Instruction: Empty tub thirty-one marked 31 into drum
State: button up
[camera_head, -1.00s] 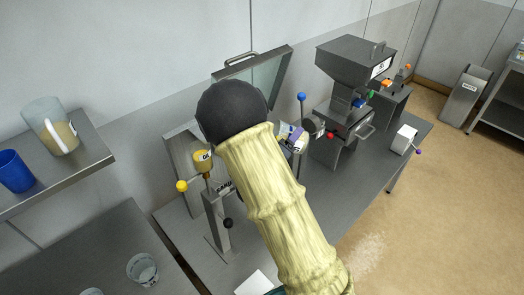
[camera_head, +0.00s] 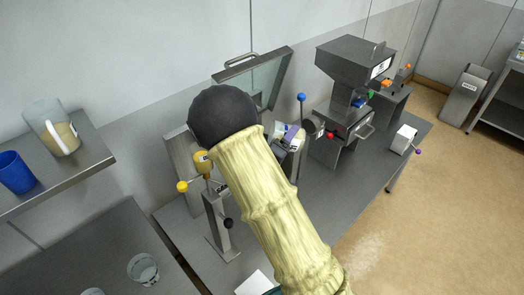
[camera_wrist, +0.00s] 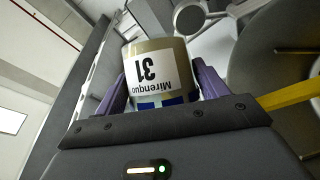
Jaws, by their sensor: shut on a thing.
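The tub marked 31 (camera_wrist: 158,68) fills the middle of the wrist view, with its label upside down in the picture. My gripper (camera_wrist: 162,85) is shut on it, with a purple finger on each side. In the head view my gripper (camera_head: 292,134) shows only partly past my sleeved arm, over the steel bench by the raised glass lid. A wide round hollow with bars inside, seemingly the drum (camera_wrist: 262,62), lies at the right of the wrist view, apart from the tub. In the head view my arm hides that spot. The tub's contents cannot be seen.
A raised glass lid (camera_head: 262,75) stands behind my arm. A grey machine (camera_head: 350,85) with coloured knobs is to the right. A yellow-knobbed lever (camera_head: 183,187) is at the left. A shelf (camera_head: 85,165) holds a jug (camera_head: 48,125) and blue cup (camera_head: 16,172).

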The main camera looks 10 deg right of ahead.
jog(key=shift+a+r+n+t+p, duration=0.3)
jog(key=shift+a+r+n+p, duration=0.05)
jog(key=shift+a+n, duration=0.15)
dwell(0.3)
jog(key=shift+w, duration=0.25)
